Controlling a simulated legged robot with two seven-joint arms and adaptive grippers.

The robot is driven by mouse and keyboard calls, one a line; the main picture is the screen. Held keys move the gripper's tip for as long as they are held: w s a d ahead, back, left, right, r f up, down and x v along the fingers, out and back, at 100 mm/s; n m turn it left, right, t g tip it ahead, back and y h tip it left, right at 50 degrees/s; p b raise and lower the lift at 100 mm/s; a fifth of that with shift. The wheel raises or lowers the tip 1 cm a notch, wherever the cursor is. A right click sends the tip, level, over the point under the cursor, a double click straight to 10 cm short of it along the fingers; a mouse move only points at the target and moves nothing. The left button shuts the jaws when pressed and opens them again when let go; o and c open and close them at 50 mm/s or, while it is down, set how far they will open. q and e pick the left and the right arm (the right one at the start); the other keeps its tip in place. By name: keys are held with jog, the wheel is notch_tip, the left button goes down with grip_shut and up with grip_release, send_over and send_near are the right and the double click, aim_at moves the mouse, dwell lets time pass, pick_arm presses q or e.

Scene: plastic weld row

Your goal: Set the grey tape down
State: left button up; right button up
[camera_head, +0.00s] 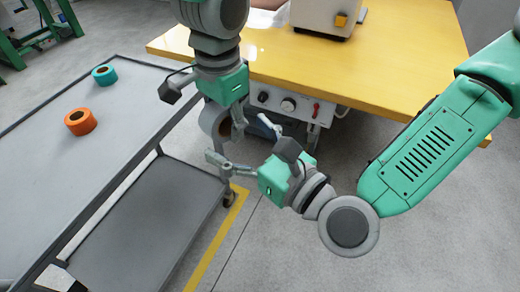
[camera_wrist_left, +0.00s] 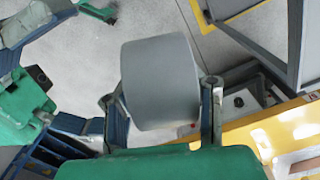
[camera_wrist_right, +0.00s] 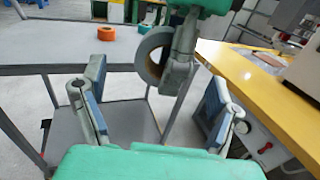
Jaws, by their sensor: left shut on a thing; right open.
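The grey tape (camera_head: 212,121) is a thick roll with a brown core. My left gripper (camera_head: 228,128) is shut on it and holds it in the air beside the cart's right edge. It fills the middle of the left wrist view (camera_wrist_left: 160,80), between the two fingers (camera_wrist_left: 163,100). In the right wrist view the tape (camera_wrist_right: 148,50) hangs from the left gripper, beyond my right gripper. My right gripper (camera_head: 243,150) is open and empty, pointing at the cart, just below the left one. Its spread fingers show in the right wrist view (camera_wrist_right: 150,105).
A grey two-shelf cart (camera_head: 45,165) stands at left. Its top holds a teal tape (camera_head: 104,75) and an orange tape (camera_head: 80,121), with free room around them. A yellow table (camera_head: 400,50) with a machine (camera_head: 322,15) stands behind. A control box (camera_head: 290,103) hangs under the table edge.

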aim_at(216, 122)
jog(key=x, duration=0.6)
jog(key=shift+w+a, duration=0.1)
jog(key=c, duration=1.3)
pick_arm(q)
jog(key=o, duration=1.3)
jog(key=shift+c, duration=0.2)
jog(key=shift+r, duration=0.1)
